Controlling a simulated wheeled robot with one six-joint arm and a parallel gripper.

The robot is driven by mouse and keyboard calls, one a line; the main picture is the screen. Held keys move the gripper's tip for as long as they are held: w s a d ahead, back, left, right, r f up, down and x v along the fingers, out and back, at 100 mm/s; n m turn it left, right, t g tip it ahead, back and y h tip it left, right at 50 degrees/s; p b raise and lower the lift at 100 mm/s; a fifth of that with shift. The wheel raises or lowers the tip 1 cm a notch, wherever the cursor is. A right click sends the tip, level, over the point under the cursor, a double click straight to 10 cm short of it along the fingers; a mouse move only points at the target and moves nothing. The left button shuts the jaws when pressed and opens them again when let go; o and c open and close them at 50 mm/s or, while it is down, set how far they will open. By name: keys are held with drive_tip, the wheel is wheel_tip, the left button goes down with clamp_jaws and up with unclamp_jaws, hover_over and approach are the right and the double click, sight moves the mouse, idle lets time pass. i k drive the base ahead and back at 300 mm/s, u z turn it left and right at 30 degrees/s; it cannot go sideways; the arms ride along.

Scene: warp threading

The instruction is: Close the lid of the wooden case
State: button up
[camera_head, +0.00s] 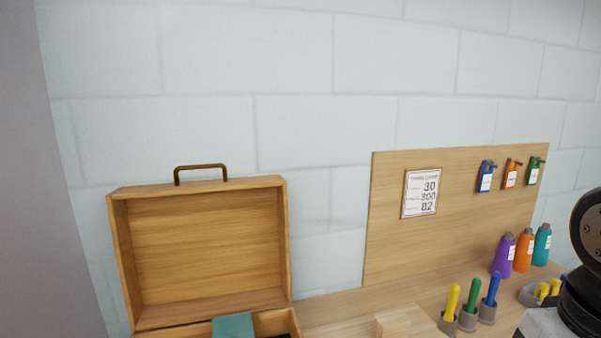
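The wooden case stands at the lower left of the head view, its base (277,324) cut off by the bottom edge. Its lid (200,250) is open and stands upright, its hollow inner side facing me. A brown handle (201,168) sits on the lid's top edge. A teal item (233,326) shows at the base, partly cut off. My gripper is not in view; only a dark part of my arm shows at the right edge.
A wooden board (460,215) with a white card and several coloured tags stands behind the table (345,308). Coloured bottles (524,252), upright sticks in grey holders (470,308) and a pale wooden block (394,322) are right of the case. A brick wall (250,80) is close behind.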

sight(186, 253)
drive_tip(key=z, duration=2.25)
drive_tip(key=k, duration=1.6)
drive_tip(key=u, duration=2.3)
drive_tip(key=k, duration=0.55)
drive_tip(key=z, duration=0.3)
drive_tip(key=i, duration=1.15)
drive_tip(key=u, duration=0.45)
